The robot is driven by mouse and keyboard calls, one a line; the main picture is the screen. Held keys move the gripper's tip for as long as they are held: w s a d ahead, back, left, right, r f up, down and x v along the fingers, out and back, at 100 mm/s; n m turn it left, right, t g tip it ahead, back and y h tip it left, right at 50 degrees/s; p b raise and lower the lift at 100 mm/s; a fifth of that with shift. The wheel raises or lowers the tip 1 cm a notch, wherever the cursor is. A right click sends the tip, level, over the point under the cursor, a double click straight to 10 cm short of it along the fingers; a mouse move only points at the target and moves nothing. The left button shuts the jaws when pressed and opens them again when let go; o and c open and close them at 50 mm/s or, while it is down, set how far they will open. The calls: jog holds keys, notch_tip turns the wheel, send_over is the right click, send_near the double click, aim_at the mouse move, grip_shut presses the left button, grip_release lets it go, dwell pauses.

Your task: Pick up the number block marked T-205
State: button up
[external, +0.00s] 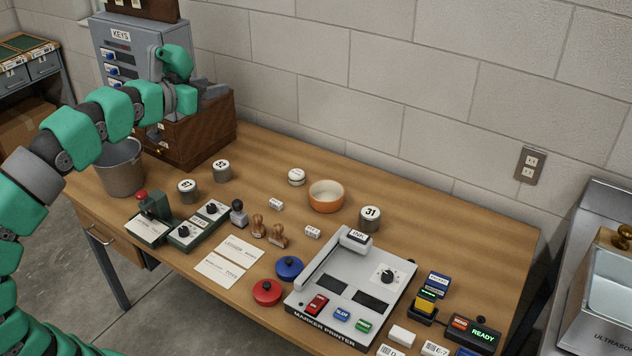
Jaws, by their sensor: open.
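No block in view can be read as T-205; the print on the small white blocks is too small to tell. One white block (276,203) lies mid-table, and another (312,232) lies left of the marker printer. More white blocks, one of them blank-looking (402,335), lie at the front edge, some cut off by the frame. My gripper (215,94) is at the upper left, raised in front of the key cabinet and above the wooden drawer box, far from these blocks. It is open and empty; its fingers are small and partly hidden by my wrist.
The grey marker printer (352,290) fills the table's right part. An orange bowl (326,196), numbered grey cylinders (370,219), stamps (277,237), and red (266,292) and blue (289,268) round tins stand around. A metal bin (121,170) is at left. The back-right tabletop is clear.

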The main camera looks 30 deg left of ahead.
jog(key=w+a+f+m+g+p, duration=0.1)
jog(key=w+f+m+g+p, duration=0.25)
jog(key=w, duration=0.65)
jog(key=m+g+p, duration=1.1)
jog(key=m+g, duration=0.1)
jog(key=m, duration=0.3)
send_over(276, 201)
notch_tip(276, 201, down, 33)
notch_tip(276, 201, down, 13)
jog(key=shift+r+b, duration=0.1)
jog(key=shift+b, duration=1.05)
grip_shut()
